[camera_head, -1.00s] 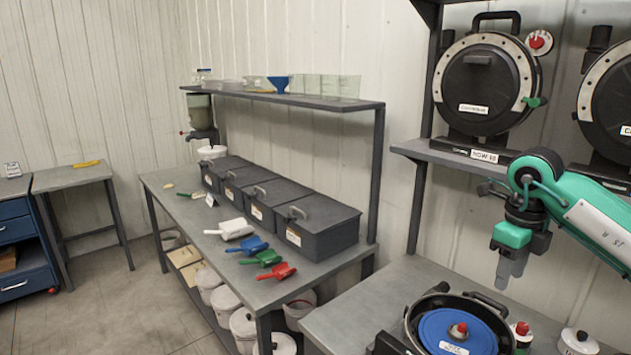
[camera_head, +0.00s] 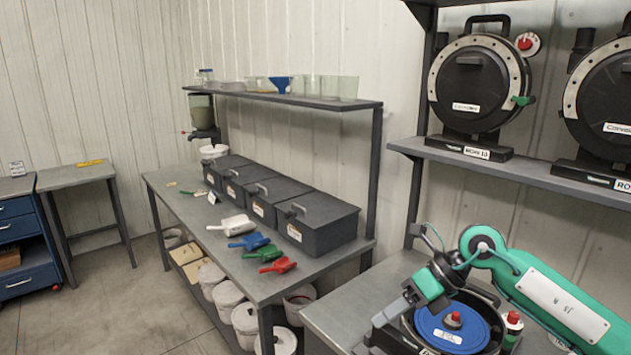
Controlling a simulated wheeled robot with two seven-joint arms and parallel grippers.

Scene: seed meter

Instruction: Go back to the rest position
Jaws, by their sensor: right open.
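My right arm comes in from the lower right in the head view. Its gripper (camera_head: 391,313) is open and points down to the left, in front of the left rim of the black round seed meter with a blue disc (camera_head: 440,330) on the near table. I see nothing between its fingers. Whether it touches the meter's rim cannot be told. The disc has a red knob (camera_head: 453,320) at its centre. My left gripper is not in view.
Two round seed meters stand on the right shelf, one of them whole in view (camera_head: 478,85). The long bench (camera_head: 228,270) holds lidded dark bins (camera_head: 318,230) and white, blue, green and red scoops (camera_head: 278,265). A blue drawer cabinet (camera_head: 25,240) stands at left. Floor between is clear.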

